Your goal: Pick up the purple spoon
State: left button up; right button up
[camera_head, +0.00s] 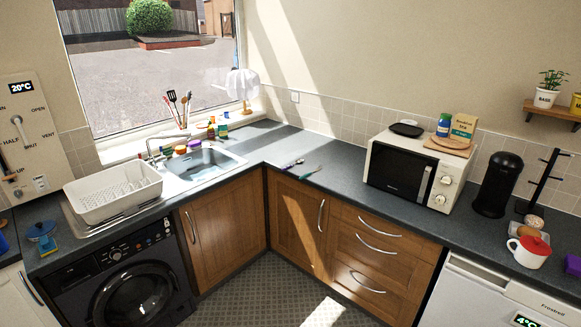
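Two small slender utensils lie on the dark grey counter (331,178) near its inner corner, left of the microwave. One utensil (292,164) has dark and pale parts with a purplish tint and may be the purple spoon; it is too small to be sure. The other utensil (310,173) is teal with a reddish end and lies just right of it, close to the counter's front edge. Neither of my grippers is in view.
A white microwave (397,171) stands to the right, then a black canister (497,185) and a white mug with a red top (530,250). A sink (207,163) and white dish rack (113,192) are on the left. The counter around the two utensils is clear.

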aim_at(299, 161)
jog(key=i+j, duration=0.2)
jog(key=j, duration=0.2)
jog(key=i+j, duration=0.25)
jog(key=j, duration=0.15)
jog(key=i+j, duration=0.2)
jog(key=j, duration=0.25)
jog(key=i+j, duration=0.2)
jog(key=j, duration=0.2)
jog(key=i+j, duration=0.2)
jog(key=j, duration=0.2)
jog(key=i+j, duration=0.25)
jog(key=j, duration=0.15)
jog(key=i+l+z, duration=0.1)
jog(key=i+l, duration=0.15)
